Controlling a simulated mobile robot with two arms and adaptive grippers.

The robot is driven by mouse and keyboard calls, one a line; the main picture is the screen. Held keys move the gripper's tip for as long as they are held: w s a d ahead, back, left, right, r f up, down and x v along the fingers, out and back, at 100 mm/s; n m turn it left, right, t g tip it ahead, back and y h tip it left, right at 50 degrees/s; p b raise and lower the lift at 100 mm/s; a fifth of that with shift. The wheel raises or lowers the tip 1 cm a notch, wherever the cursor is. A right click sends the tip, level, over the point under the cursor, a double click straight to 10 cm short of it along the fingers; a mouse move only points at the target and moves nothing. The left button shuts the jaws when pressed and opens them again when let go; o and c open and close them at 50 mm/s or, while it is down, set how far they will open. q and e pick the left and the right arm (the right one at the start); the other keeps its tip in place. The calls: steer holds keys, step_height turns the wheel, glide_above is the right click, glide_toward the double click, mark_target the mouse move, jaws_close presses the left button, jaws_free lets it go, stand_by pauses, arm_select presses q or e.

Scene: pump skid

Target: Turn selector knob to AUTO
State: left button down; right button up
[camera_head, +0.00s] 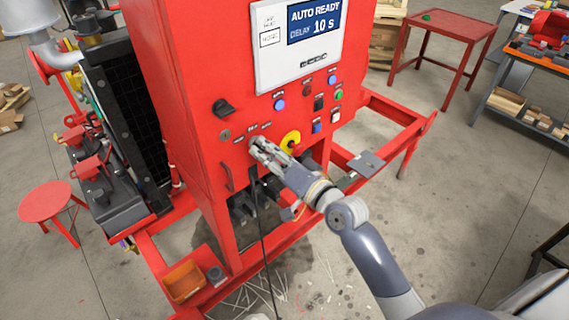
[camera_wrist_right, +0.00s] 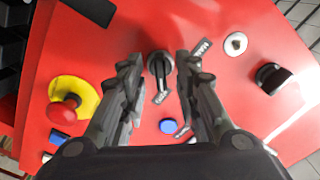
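The selector knob (camera_wrist_right: 160,72) is a dark, round-based knob with a raised bar on the red panel face. Its bar lies roughly up-down in the right wrist view. My right gripper (camera_wrist_right: 160,78) is open, with one finger on each side of the knob and gaps visible to both. In the head view my right gripper (camera_head: 257,146) is at the panel and hides most of the knob. Small labels lie around the knob; one (camera_wrist_right: 202,47) seems to read MAN, others are partly hidden. The panel display (camera_head: 314,20) reads AUTO READY, DELAY 10 S. My left gripper is not in view.
A red emergency-stop button on a yellow disc (camera_wrist_right: 80,97) sits beside the fingers. A black rotary switch (camera_head: 223,107), blue button (camera_wrist_right: 167,126) and silver key switch (camera_wrist_right: 236,43) are close by. An orange bin (camera_head: 184,281) stands low on the red skid frame. A cable hangs below the gripper.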

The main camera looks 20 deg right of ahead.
steer(key=v, duration=1.1)
steer(key=s+d+f+n+g+h+b, duration=0.1)
steer(key=s+d+f+g+h+b, duration=0.1)
steer(key=f, duration=1.2)
steer(key=s+d+f+g+h+b, duration=0.1)
steer(key=d+f+g+b, duration=0.15)
steer(key=f, duration=1.25)
steer(key=s+d+f+n+g+h+b, duration=0.1)
steer(key=s+f+g+h+b, duration=0.15)
steer(key=f, duration=1.15)
steer(key=s+f+n+g+b, duration=0.1)
steer(key=s+f+g+b, duration=0.1)
steer(key=s+f, duration=0.7)
steer(key=s+f+n+g+b, duration=0.2)
steer(key=s+f, duration=0.3)
steer(key=f, duration=0.7)
steer(key=s+a+f+n+g+b, duration=0.1)
steer(key=s+f+g, duration=0.1)
steer(key=s+f, duration=0.4)
steer(key=s+a+f+n+g+b, duration=0.2)
steer(key=s+f, duration=0.4)
steer(key=s, duration=0.8)
steer(key=shift+f+n+g+h+b, duration=0.3)
steer(key=shift+f+g+h, duration=0.1)
steer(key=shift+g, duration=0.1)
steer(key=shift+a, duration=0.1)
